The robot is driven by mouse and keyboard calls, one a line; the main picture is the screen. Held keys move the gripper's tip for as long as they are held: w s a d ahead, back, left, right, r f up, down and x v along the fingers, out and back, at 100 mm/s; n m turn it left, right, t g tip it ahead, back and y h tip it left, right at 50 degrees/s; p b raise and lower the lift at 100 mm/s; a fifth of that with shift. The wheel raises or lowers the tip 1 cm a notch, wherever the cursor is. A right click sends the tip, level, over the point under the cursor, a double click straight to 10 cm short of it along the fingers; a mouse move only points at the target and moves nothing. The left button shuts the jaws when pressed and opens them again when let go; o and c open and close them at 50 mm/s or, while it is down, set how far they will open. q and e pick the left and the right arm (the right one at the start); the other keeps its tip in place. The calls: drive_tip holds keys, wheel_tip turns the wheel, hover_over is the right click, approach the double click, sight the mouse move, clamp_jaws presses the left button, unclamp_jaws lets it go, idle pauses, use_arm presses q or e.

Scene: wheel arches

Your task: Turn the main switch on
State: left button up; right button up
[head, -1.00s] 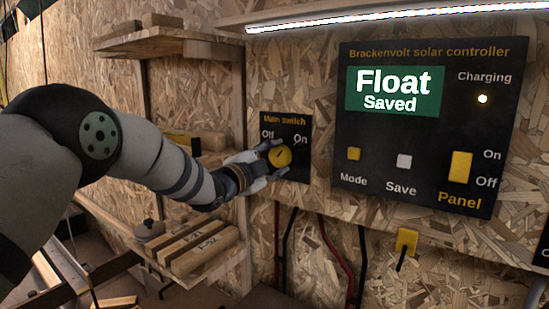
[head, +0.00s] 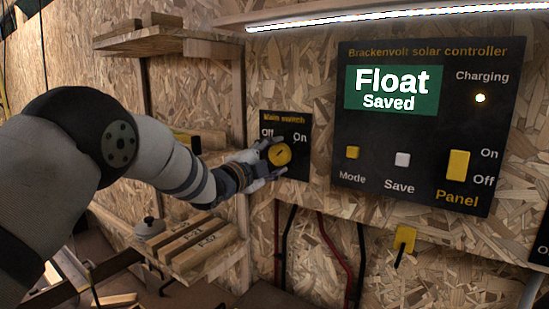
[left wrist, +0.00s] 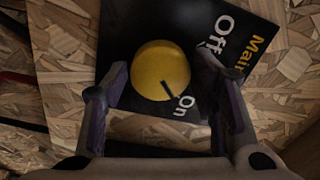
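The main switch panel (head: 299,119) is a black plate on the wooden wall with "Off" at upper left and "On" at upper right. Its round yellow knob (head: 279,155) also shows in the left wrist view (left wrist: 157,66). There, the knob's dark pointer mark is directed at the "On" label (left wrist: 186,103). My left gripper (head: 270,163) is at the knob. In the left wrist view, its fingers (left wrist: 163,66) are spread on either side of the knob, with visible gaps. The gripper hides part of the plate in the head view. My right gripper is not in view.
The solar controller (head: 425,195) is right of the switch, its screen reading "Float Saved" and its charging light lit. A wooden post and shelves (head: 150,42) stand left of the switch. Wood blocks (head: 200,240) lie on the lower shelf. Cables (head: 330,240) hang below.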

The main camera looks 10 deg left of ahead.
use_arm(q)
drive_tip(key=shift+o, duration=0.2)
drive_tip(key=v, duration=1.2)
drive_tip(key=shift+f, duration=0.1)
drive_tip(key=s+a+f+n+g+y, duration=0.1)
drive_tip(key=s+f+n+g, duration=0.15)
drive_tip(key=f, duration=0.65)
drive_tip(key=s+f+n+g+y, duration=0.1)
drive_tip(key=s+f+n+y, duration=0.15)
drive_tip(key=f, duration=0.55)
drive_tip(key=s+a+f+n+g+y, duration=0.2)
drive_tip(key=s+f+n+g, duration=0.45)
drive_tip(key=s+f, duration=1)
drive_tip(key=s+f+n+g, duration=0.2)
drive_tip(key=s+f+g, duration=0.1)
drive_tip(key=s, duration=0.7)
drive_tip(key=s+f+n+g+y, duration=0.1)
drive_tip(key=s+f+n+g, duration=0.2)
drive_tip(key=s, duration=0.7)
drive_tip(key=s+f+n+g, duration=0.3)
drive_tip(key=s+f, duration=0.1)
drive_tip(key=s, duration=0.6)
drive_tip(key=shift+s+a, duration=0.15)
drive_tip(key=shift+s, duration=0.25)
